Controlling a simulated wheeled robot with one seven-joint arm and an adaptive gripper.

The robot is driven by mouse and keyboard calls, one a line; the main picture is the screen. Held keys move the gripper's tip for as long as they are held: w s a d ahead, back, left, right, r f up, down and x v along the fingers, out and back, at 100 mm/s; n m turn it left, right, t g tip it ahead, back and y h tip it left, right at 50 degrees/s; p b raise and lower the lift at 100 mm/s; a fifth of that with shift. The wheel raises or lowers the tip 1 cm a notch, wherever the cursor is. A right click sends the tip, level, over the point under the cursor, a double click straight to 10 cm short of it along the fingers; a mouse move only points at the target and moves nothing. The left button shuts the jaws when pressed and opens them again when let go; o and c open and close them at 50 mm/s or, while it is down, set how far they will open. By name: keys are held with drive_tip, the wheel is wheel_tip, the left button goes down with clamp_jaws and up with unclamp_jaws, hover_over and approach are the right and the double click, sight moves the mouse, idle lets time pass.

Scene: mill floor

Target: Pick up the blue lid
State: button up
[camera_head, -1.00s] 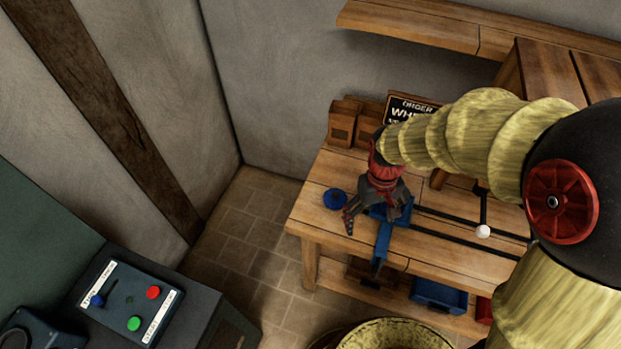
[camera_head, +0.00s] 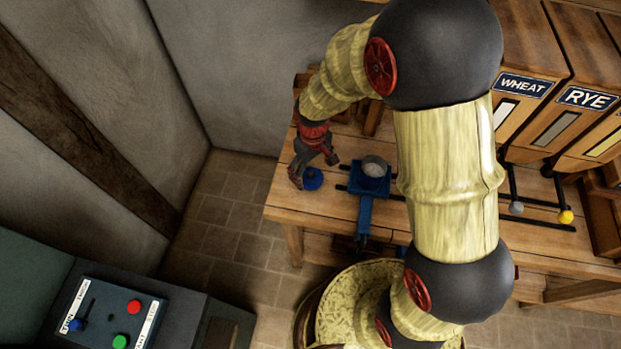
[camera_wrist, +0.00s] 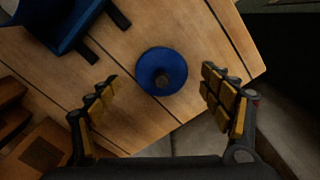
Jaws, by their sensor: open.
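The blue lid (camera_head: 313,179) is a round disc lying on the wooden table near its left end. In the wrist view the lid (camera_wrist: 161,71) shows a small dark knob at its middle and lies ahead of and between the two fingers. My gripper (camera_head: 314,176) is over the lid in the head view, with one finger on each side. In the wrist view my gripper (camera_wrist: 162,92) is open, with yellow-padded fingers spread wider than the lid and nothing held. I cannot tell the exact height of the fingertips above the table.
A blue stand (camera_head: 366,210) with a round grey-topped cup stands right of the lid. Wheat (camera_head: 520,85) and rye (camera_head: 585,97) bins stand at the right. A control panel (camera_head: 108,316) with buttons is at lower left. The table's left edge is close to the lid.

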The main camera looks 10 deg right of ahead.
sight(313, 175)
wheel_tip(313, 175, down, 3)
drive_tip(key=shift+s+f+b, duration=0.15)
drive_tip(key=shift+f+b, duration=0.05)
drive_tip(key=shift+b, duration=0.15)
drive_tip(key=c, duration=0.3)
drive_tip(key=c, duration=0.8)
